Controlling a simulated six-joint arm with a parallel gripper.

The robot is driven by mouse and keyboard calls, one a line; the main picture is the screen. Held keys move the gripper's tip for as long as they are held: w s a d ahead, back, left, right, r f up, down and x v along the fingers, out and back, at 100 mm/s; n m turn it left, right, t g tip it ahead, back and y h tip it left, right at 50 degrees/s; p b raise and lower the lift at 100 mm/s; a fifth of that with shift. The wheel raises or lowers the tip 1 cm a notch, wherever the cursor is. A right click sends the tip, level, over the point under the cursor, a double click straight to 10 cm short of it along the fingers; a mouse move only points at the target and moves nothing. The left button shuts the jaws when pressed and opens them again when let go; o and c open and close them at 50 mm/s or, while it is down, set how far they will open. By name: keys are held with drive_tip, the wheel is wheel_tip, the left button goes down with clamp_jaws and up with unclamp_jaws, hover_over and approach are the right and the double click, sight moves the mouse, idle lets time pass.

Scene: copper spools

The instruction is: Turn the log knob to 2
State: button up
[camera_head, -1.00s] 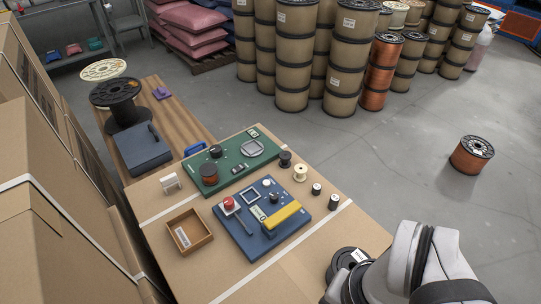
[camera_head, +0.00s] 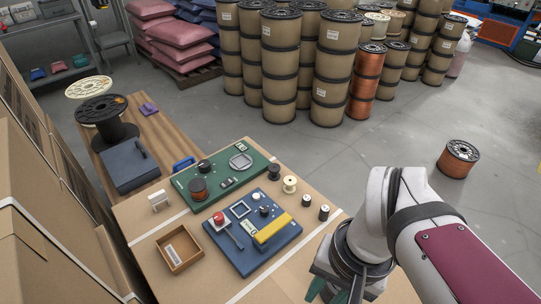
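A blue panel (camera_head: 243,258) lies on the cardboard-topped bench, with a red button (camera_head: 219,217), a lever (camera_head: 233,236), a yellow bar (camera_head: 272,228) and small knobs, one white (camera_head: 256,196) and one dark (camera_head: 264,210). I cannot tell which knob is the log knob; labels and settings are too small to read. My gripper (camera_head: 329,291) is at the bottom edge, right of the blue panel and apart from it. Its fingers are partly cut off.
An open brown box (camera_head: 180,248) stands left of the blue panel. Small spools (camera_head: 290,184) stand on its right side. A wooden table (camera_head: 165,136) with a large black spool (camera_head: 106,117) is behind. Stacked spools (camera_head: 319,67) stand on the floor.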

drive_tip(key=o, duration=0.4)
drive_tip(key=w+a+n, duration=0.1)
drive_tip(key=w, duration=0.4)
drive_tip(key=w+a+r+n, duration=0.1)
drive_tip(key=w, duration=0.4)
drive_tip(key=w+a+n+h, duration=0.1)
drive_tip(key=w, duration=0.5)
drive_tip(key=shift+w+a+r, duration=0.1)
drive_tip(key=shift+a+r, duration=0.25)
drive_tip(key=shift+a, duration=0.05)
drive_tip(key=n+h, duration=0.1)
drive_tip(key=n, duration=0.3)
hover_over(264, 209)
wheel_tip(264, 209, down, 8)
wheel_tip(264, 209, down, 14)
drive_tip(key=shift+f, duration=0.5)
clamp_jaws()
